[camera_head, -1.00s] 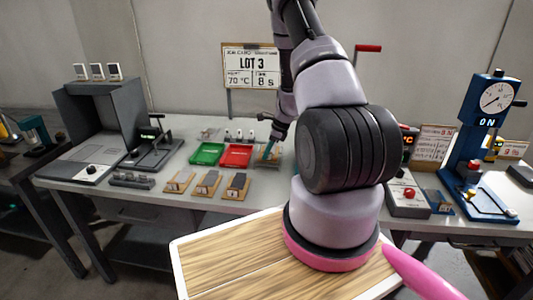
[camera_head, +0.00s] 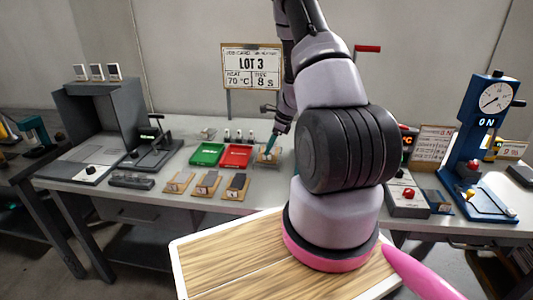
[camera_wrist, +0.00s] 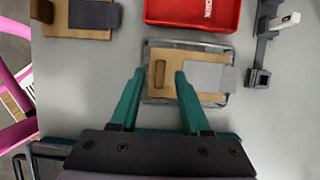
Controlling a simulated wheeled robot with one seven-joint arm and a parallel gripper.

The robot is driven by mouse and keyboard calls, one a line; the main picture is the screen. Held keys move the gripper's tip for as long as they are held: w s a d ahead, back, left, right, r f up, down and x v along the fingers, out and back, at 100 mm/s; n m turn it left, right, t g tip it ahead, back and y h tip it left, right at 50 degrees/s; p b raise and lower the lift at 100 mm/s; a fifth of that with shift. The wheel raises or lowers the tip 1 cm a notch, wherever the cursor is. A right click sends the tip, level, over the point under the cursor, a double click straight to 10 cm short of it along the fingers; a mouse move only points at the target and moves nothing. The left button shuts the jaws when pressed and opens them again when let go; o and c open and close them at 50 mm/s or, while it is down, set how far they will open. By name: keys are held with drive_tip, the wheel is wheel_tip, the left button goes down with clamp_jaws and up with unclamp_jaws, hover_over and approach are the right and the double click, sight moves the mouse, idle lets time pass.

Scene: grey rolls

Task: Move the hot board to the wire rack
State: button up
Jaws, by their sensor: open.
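In the wrist view a tan board (camera_wrist: 207,93) with a small wooden block (camera_wrist: 160,73) and a grey plate (camera_wrist: 202,76) lies on the silver wire rack (camera_wrist: 190,43). My gripper (camera_wrist: 158,76) is open above it, its teal fingers on either side of the block, holding nothing. In the head view my gripper (camera_head: 270,148) is over this board (camera_head: 268,158), right of the red tray; the rack's wires are too small to make out there. I cannot tell from its look whether the board is hot.
A red tray (camera_head: 236,156) and a green tray (camera_head: 207,154) stand left of the board. Several similar boards (camera_head: 207,184) lie along the front edge. A blue press (camera_head: 489,140) reading ON stands at right. A lot sign (camera_head: 252,68) rises behind.

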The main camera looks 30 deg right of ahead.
drive_tip(key=v, duration=0.9)
drive_tip(key=s+a+r+n+t, duration=0.1)
drive_tip(key=s+a+r+n, duration=0.2)
drive_tip(key=r, duration=0.4)
drive_tip(key=s+a+r+n, duration=0.1)
drive_tip(key=a+r+n, duration=0.2)
drive_tip(key=a+r, duration=0.35)
drive_tip(key=s+a+r+n+t, duration=0.1)
drive_tip(key=s+a+r+n, duration=0.15)
drive_tip(key=r, duration=0.55)
drive_tip(key=s+a+r+n+t, duration=0.1)
drive_tip(key=s+a+r+n, duration=0.2)
drive_tip(key=s+r+n, duration=0.3)
drive_tip(key=s+a+r+n+t+h, duration=0.1)
drive_tip(key=s+a+r+n, duration=0.3)
drive_tip(key=s, duration=0.8)
wheel_tip(320, 180, up, 3)
drive_tip(key=shift+f+n+t+h, duration=0.2)
drive_tip(key=shift+n+t+h, duration=0.15)
drive_tip(key=shift+n, duration=0.8)
